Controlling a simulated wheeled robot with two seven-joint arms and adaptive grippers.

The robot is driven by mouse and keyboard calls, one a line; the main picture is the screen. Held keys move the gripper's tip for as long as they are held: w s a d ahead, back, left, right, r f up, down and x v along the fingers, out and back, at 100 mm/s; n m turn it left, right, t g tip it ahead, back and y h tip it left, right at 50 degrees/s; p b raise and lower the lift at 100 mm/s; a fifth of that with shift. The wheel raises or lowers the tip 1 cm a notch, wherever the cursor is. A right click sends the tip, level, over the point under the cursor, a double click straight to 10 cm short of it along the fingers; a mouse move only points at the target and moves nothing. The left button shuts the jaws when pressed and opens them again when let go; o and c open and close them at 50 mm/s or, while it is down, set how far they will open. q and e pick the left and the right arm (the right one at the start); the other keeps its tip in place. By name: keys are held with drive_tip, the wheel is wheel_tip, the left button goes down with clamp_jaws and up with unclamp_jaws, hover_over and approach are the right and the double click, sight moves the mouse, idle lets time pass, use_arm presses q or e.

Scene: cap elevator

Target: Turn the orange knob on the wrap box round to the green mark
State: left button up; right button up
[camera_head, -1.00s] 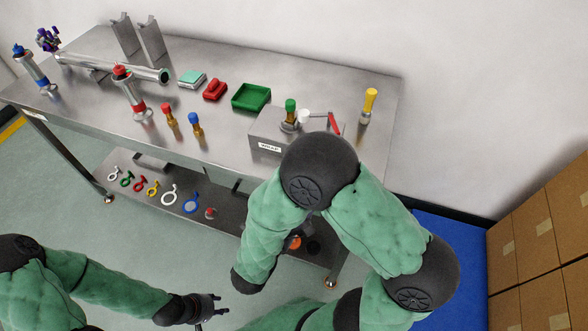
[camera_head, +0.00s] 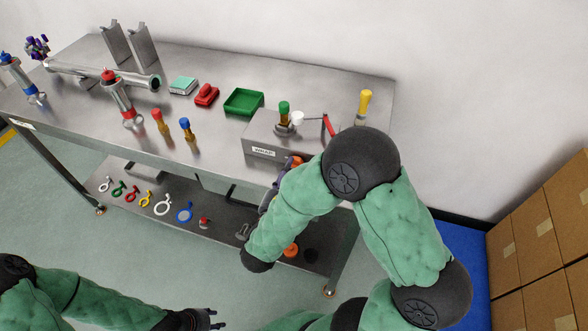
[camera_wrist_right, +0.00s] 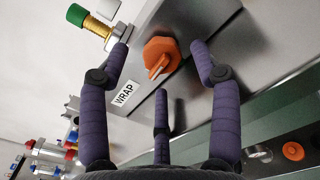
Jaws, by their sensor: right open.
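The wrap box (camera_head: 262,146) is a grey metal box with a WRAP label, on the table near its right end. The orange knob (camera_head: 297,161) shows on its front, partly behind my right arm. In the right wrist view the orange knob (camera_wrist_right: 160,56) has a raised pointer ridge. My right gripper (camera_wrist_right: 161,62) is open, its purple fingers spread on either side of the knob with a third finger below; I see no clear contact. I cannot make out a green mark on the box. My left gripper (camera_head: 212,321) is low at the bottom edge, away from the table.
On the box stand a green-capped fitting (camera_head: 284,113) and a red lever (camera_head: 328,126). A green tray (camera_head: 243,101), a red block (camera_head: 206,95) and a yellow-handled tool (camera_head: 364,105) are on the tabletop. The lower shelf (camera_head: 222,214) holds coloured rings.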

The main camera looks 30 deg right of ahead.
sight(295, 164)
drive_tip(key=shift+x, duration=1.25)
drive_tip(key=c, duration=1.1)
drive_tip(key=m+b, duration=0.3)
drive_tip(key=b, duration=0.1)
drive_tip(key=shift+f+m, duration=0.15)
drive_tip(key=shift+m, duration=0.25)
drive_tip(key=shift+m+b, duration=0.4)
drive_tip(key=shift+b, duration=0.1)
drive_tip(key=shift+d+m, duration=0.1)
drive_tip(key=shift+m, duration=0.5)
drive_tip(key=shift+c, duration=0.2)
